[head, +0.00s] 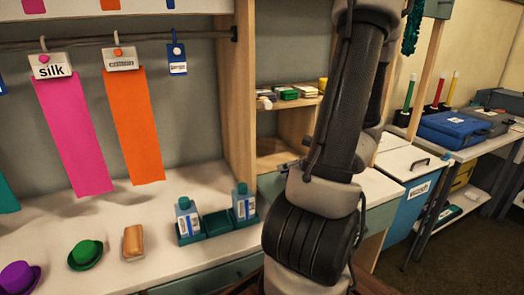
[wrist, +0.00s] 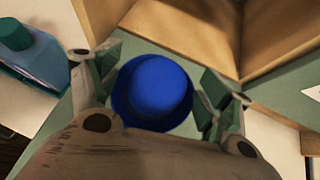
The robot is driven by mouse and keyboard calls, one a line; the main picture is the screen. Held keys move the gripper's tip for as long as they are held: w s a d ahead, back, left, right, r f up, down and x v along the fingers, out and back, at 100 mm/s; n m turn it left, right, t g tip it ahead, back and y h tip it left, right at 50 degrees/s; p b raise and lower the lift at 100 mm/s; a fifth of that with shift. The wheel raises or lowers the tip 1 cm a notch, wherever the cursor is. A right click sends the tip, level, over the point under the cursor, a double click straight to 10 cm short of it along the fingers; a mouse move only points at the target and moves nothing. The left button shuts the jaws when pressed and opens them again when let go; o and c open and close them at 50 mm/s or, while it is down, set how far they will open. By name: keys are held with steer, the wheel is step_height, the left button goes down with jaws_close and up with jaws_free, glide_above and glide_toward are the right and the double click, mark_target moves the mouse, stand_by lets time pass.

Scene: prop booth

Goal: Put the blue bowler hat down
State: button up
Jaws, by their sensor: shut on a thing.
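The blue bowler hat (wrist: 158,97) is in the wrist view, seen from above with its round crown toward the camera and its brim around it. My gripper (wrist: 160,78) has a finger at each side of the hat and is shut on it. A green-grey surface shows beyond the hat; I cannot tell how far below it is. In the head view my arm hides the hat and the gripper.
On the white counter (head: 110,245) are a green hat (head: 87,253), a purple hat (head: 18,278), a tan block (head: 133,242) and a green tray (head: 218,223) with two blue bottles. A wooden cubby (wrist: 190,25) borders the hat. A blue case (head: 452,130) lies on the right table.

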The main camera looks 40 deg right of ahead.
glide_above(262, 164)
steer(key=shift+s, duration=0.15)
steer(key=shift+w+f, duration=0.15)
steer(key=shift+f, duration=0.75)
steer(key=shift+w+f, duration=0.1)
steer(key=shift+f, duration=0.75)
steer(key=o, duration=0.9)
steer(key=shift+d+f, duration=0.1)
steer(key=shift+f, duration=0.05)
steer(key=shift+c, duration=0.2)
steer(key=shift+s+r, duration=0.15)
steer(key=shift+r, duration=0.15)
steer(key=v, duration=1.1)
steer(key=shift+s+r, duration=0.2)
steer(key=shift+s, duration=0.05)
